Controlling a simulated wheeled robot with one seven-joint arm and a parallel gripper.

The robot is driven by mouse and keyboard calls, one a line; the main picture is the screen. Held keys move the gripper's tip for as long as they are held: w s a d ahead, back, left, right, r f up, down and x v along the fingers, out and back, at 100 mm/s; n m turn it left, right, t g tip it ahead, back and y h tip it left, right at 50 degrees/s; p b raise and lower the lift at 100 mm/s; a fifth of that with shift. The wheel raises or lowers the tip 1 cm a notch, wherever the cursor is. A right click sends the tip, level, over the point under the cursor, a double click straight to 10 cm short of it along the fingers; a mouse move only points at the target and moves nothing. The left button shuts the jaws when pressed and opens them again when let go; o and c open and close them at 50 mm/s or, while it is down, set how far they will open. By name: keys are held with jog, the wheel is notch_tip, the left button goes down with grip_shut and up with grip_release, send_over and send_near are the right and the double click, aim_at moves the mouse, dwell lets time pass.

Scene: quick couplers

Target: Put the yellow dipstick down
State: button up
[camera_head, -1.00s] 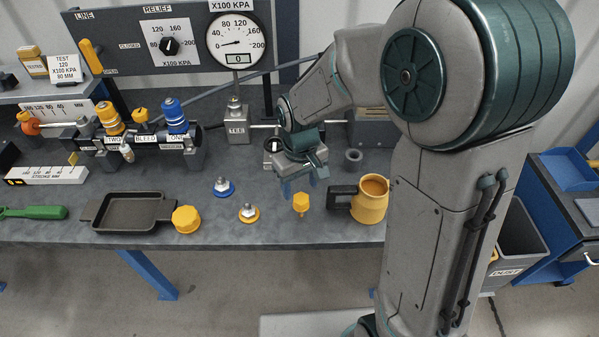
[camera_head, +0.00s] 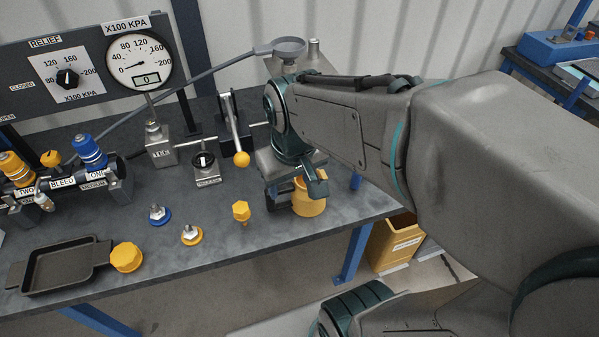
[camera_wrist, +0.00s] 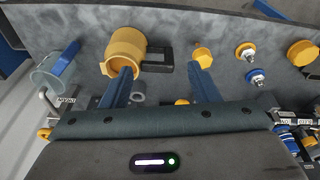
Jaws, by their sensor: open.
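The yellow dipstick (camera_head: 240,211) has a six-sided yellow head and a short stem below. It is on the grey bench near the front edge, between a yellow-ringed fitting and the yellow mug (camera_head: 312,207). The wrist view shows the dipstick (camera_wrist: 203,52) just beyond the tip of my right-hand finger, apart from the jaws as far as I can see. In the head view my wrist partly hides the mug.
A blue-ringed fitting (camera_head: 159,215), a yellow-ringed fitting (camera_head: 191,236), a yellow cap (camera_head: 126,257) and a dark tray (camera_head: 62,267) lie to the left. A lever with a yellow ball (camera_head: 241,159) stands behind the dipstick. The bench's front edge is close.

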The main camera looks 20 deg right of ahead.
jog(key=shift+m+t, duration=0.4)
jog(key=shift+m, duration=0.3)
jog(key=s, duration=0.1)
jog(key=s+d, duration=0.2)
jog(key=s, duration=0.1)
jog(key=shift+r, duration=0.25)
